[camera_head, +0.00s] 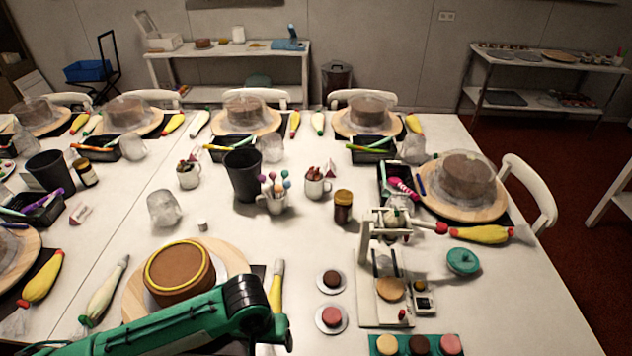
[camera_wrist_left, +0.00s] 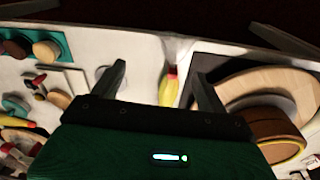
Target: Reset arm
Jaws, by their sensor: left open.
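My left arm (camera_head: 170,325) comes in green from the lower left and crosses in front of the nearest cake. The left gripper (camera_wrist_left: 160,75) is open in the left wrist view, with its two dark fingers apart and nothing between them. A brown cake with a yellow ring (camera_head: 178,270) sits on a wooden turntable (camera_head: 133,305), partly hidden by my arm. The cake also shows at the right of the left wrist view (camera_wrist_left: 277,128). My right gripper is in neither view.
A white stand (camera_head: 375,312) is right of my arm, with small round pieces on plates (camera_head: 330,281) and a green tray (camera_head: 380,340) nearby. A black cup (camera_head: 242,175), a jar (camera_head: 343,207) and mugs stand mid-table. Several covered cakes line the far side.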

